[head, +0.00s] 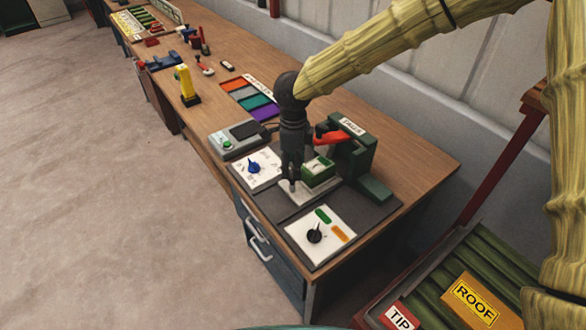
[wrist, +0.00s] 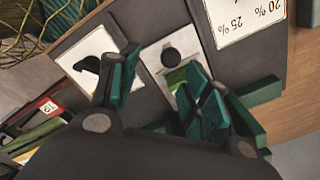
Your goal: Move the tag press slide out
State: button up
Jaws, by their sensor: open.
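The tag press (head: 357,158) is a dark green block with a red lever (head: 328,134) and a TAGS label, standing on a dark mat on the bench. Its slide (head: 305,196) is a pale plate with a green block (head: 319,171) on it. In the wrist view the slide (wrist: 152,62) carries a round black knob (wrist: 171,57), with some green beside it. My gripper (head: 291,183) points down over the front of the slide. In the wrist view my gripper (wrist: 160,66) is open, its teal fingers on either side of the slide. I cannot tell whether they touch it.
A white panel with a black dial (head: 315,236) lies near, and one with a blue dial (head: 255,167) lies left. A grey box with a green button (head: 238,138) is beyond. Coloured strips (head: 250,98) and a yellow tool (head: 186,86) lie farther along the bench.

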jog(key=w+f, duration=0.1)
jog(key=f, duration=0.1)
jog(key=w+f, duration=0.1)
jog(key=f, duration=0.1)
jog(key=f+p, duration=0.1)
jog(key=f, duration=0.1)
jog(key=shift+w+a, duration=0.15)
jog(key=shift+w, duration=0.25)
jog(key=shift+s+r, duration=0.2)
jog(key=shift+s, duration=0.3)
jog(key=shift+s+r, duration=0.35)
jog(key=shift+s, duration=0.1)
jog(key=shift+c, duration=0.5)
jog(key=shift+w+f, duration=0.45)
jog(key=shift+w, duration=0.1)
jog(key=c, duration=0.6)
grip_shut()
jog(key=shift+r, duration=0.2)
